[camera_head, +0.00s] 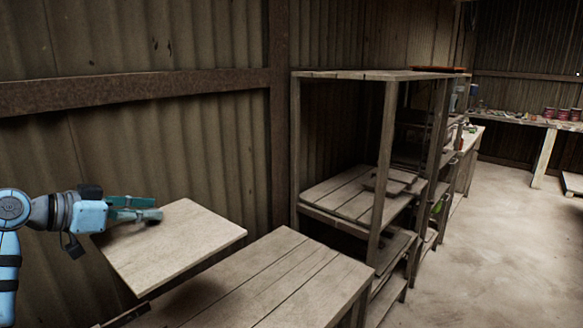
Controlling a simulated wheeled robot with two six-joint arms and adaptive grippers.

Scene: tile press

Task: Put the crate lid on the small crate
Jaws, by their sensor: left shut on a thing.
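A pale flat wooden board (178,250), which looks like the crate lid, is at the lower left beside the plank-topped bench. My left gripper (148,214) reaches in from the left over the board's back left part, with its teal fingers shut on it. The exact grip point is partly hidden by the fingers. The board lies roughly level, and I cannot tell its height over what is below. I cannot make out the small crate. My right gripper is not in view.
A plank-topped bench (285,285) stands at the front middle. A wooden shelf rack (338,76) stands behind it, with a small flat wooden piece (390,181) on its middle shelf. A corrugated wall is close behind my left arm. Open floor (490,240) is at right.

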